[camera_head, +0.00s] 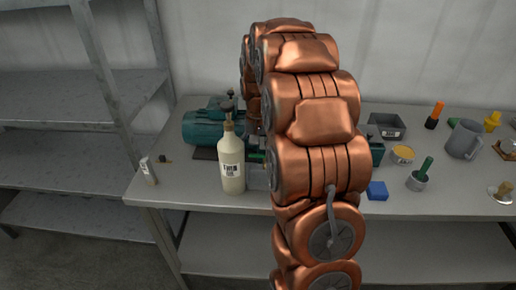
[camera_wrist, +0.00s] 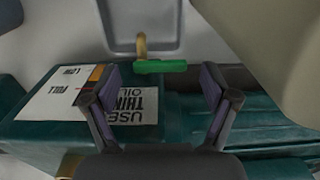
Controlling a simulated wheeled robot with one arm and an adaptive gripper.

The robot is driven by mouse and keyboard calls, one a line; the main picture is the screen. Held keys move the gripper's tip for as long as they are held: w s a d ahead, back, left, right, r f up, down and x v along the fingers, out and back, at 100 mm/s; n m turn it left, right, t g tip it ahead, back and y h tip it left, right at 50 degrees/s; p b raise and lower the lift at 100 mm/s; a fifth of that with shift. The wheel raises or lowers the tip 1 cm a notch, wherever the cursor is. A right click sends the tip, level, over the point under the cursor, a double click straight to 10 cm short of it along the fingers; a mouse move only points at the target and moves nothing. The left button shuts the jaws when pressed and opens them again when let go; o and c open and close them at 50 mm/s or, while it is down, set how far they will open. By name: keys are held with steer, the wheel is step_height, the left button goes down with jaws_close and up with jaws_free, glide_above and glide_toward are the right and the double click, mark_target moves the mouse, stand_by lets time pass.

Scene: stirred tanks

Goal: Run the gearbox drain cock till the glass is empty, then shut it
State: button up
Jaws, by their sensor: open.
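The drain cock shows in the wrist view as a green lever (camera_wrist: 160,67) on a brass stem (camera_wrist: 141,44). The lever lies crosswise in the picture. My gripper (camera_wrist: 160,82) is open and empty, with its fingers on either side of the lever's line; I cannot tell whether either touches it. The teal gearbox (camera_wrist: 35,133) carries a label reading "USE THIN OIL" (camera_wrist: 130,103) and a plate with "LOW" and "FULL" marks (camera_wrist: 58,98). An orange and dark strip (camera_wrist: 95,76) stands beside those marks, partly behind a finger; its oil level is unclear. My arm hides most of the gearbox in the head view.
A cream labelled bottle (camera_head: 232,166) stands at the bench front, left of my arm. A teal motor (camera_head: 203,128) is behind it.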

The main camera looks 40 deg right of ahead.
steer(key=shift+f, duration=0.15)
steer(key=c, duration=1.2)
steer(key=shift+o, duration=0.2)
